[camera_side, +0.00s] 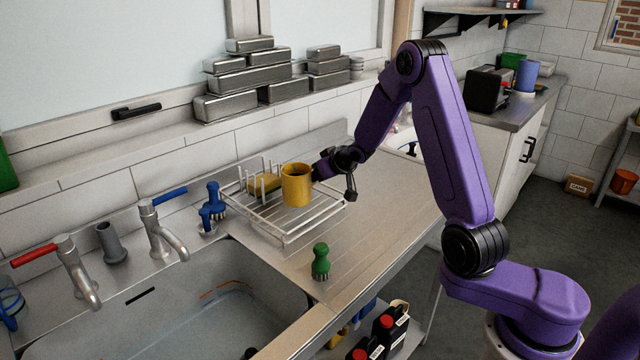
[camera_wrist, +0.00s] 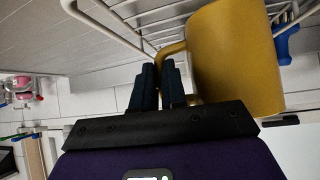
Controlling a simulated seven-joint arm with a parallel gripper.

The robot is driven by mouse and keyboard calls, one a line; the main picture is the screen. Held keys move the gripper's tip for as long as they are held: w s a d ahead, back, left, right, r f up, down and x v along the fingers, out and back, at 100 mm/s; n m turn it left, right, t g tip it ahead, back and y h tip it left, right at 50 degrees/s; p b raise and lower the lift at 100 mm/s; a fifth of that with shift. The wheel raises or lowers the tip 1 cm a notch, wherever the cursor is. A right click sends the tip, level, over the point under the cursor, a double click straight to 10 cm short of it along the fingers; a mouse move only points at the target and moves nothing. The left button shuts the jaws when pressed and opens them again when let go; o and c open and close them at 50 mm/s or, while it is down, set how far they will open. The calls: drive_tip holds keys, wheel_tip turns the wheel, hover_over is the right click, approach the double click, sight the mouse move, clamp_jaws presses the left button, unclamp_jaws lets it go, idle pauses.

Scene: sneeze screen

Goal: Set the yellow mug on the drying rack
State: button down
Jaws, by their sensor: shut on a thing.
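The yellow mug (camera_side: 297,187) is upright over the right part of the white wire drying rack (camera_side: 285,238) in the side view. I cannot tell whether its base touches the wires. My gripper (camera_side: 320,171) reaches in from the right at the mug's side. In the wrist view the mug (camera_wrist: 236,60) fills the upper right, and my gripper's dark fingers (camera_wrist: 160,88) are closed together on its handle (camera_wrist: 172,49). Wires of the rack (camera_wrist: 110,22) show behind and above the fingers.
A yellow item (camera_side: 264,183) lies on the rack left of the mug, by upright prongs. A blue brush (camera_side: 212,205) stands left of the rack, and a green brush (camera_side: 320,262) in front. The sink (camera_side: 200,310) is front left. The counter right of the rack is clear.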

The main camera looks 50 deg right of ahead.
drive_tip(key=shift+f, duration=1.25)
drive_tip(key=shift+f, duration=0.1)
drive_tip(key=c, duration=1.2)
unclamp_jaws()
drive_tip(key=shift+s+f, duration=0.1)
